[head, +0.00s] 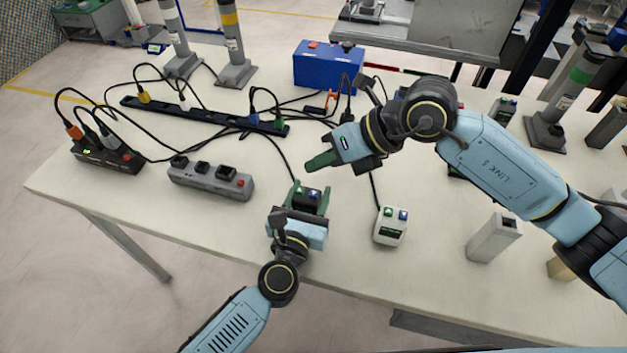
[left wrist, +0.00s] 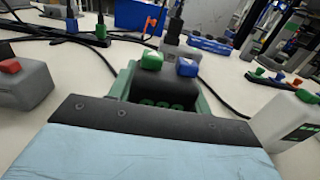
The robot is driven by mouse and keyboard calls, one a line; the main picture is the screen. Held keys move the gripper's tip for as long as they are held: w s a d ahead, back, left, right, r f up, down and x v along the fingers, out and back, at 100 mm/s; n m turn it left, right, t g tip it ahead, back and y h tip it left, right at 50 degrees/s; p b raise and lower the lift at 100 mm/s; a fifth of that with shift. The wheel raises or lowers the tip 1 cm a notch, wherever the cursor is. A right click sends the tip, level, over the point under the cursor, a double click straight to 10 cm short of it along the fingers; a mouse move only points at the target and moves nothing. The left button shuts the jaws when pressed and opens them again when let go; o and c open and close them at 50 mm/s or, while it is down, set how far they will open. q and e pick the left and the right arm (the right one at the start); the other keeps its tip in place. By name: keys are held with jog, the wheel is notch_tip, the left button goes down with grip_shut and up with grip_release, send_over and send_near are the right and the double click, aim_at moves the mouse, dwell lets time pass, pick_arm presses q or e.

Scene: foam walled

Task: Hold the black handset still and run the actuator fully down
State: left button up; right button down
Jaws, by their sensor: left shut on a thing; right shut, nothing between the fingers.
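The black handset (head: 306,202) has a green and a blue button on top; it also shows in the left wrist view (left wrist: 165,90). My left gripper (head: 310,196) is shut around it, with a green finger on each side. A cable runs from the handset towards the back. My right gripper (head: 318,161) is shut and empty, just above and beyond the handset, apart from its buttons. Upright grey columns, one with a yellow band (head: 230,20) and one with a green band (head: 580,75), stand at the back. I cannot tell which is the handset's actuator.
A white handset (head: 390,226) with green and blue buttons lies to the right. A grey power strip (head: 211,181) lies to the left. A long black strip (head: 190,112), a blue box (head: 328,66) and loose cables lie behind. The table front (head: 215,222) is clear.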

pick_arm(q)
jog(key=o, duration=1.1)
